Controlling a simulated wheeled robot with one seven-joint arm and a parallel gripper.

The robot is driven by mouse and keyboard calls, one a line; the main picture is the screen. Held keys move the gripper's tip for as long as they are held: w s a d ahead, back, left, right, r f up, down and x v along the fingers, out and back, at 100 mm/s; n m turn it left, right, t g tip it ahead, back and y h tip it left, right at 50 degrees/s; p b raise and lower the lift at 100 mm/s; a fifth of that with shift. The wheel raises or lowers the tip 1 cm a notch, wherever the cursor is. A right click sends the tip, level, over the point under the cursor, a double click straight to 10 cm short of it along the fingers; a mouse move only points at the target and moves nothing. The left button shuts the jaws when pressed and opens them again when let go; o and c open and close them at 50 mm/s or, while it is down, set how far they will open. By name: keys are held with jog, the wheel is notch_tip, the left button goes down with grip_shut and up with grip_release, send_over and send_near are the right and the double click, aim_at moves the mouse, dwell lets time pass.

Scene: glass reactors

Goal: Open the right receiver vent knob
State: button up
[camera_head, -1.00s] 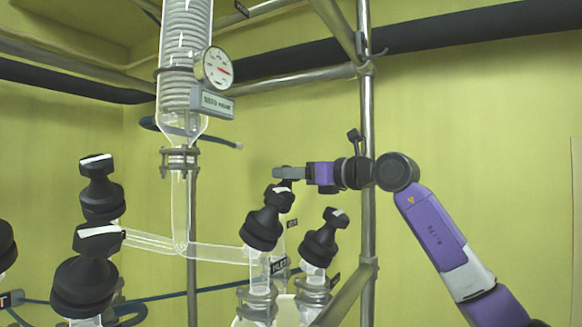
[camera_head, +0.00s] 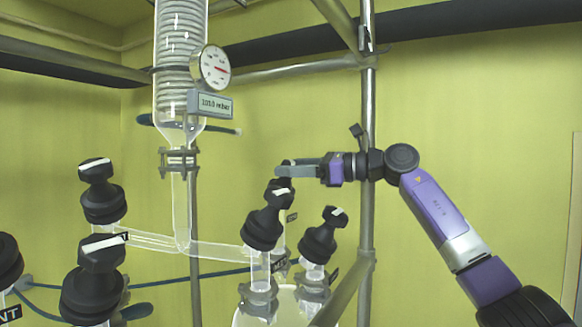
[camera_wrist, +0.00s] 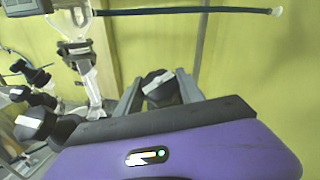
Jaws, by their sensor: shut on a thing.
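My gripper (camera_head: 290,170) is shut on a black knob (camera_wrist: 160,88) with a white stripe on top. In the wrist view the knob sits between the two grey fingers, its stripe slanting. In the head view the held knob (camera_head: 286,182) is mostly hidden behind a nearer black knob (camera_head: 263,228). A small dark label (camera_head: 292,217) is near its stem, too small to read. I take the held knob to be the right receiver vent knob, but the label does not confirm it.
Another black knob (camera_head: 323,236) stands to the right. Several more stand at the left (camera_head: 103,190). A glass condenser (camera_head: 180,60) with a gauge (camera_head: 211,68) rises left of my gripper. A metal post (camera_head: 367,220) is close to my wrist. The right side is open.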

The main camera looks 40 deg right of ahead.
jog(key=o, duration=1.4)
jog(key=shift+f+b, duration=0.15)
jog(key=shift+b, duration=0.25)
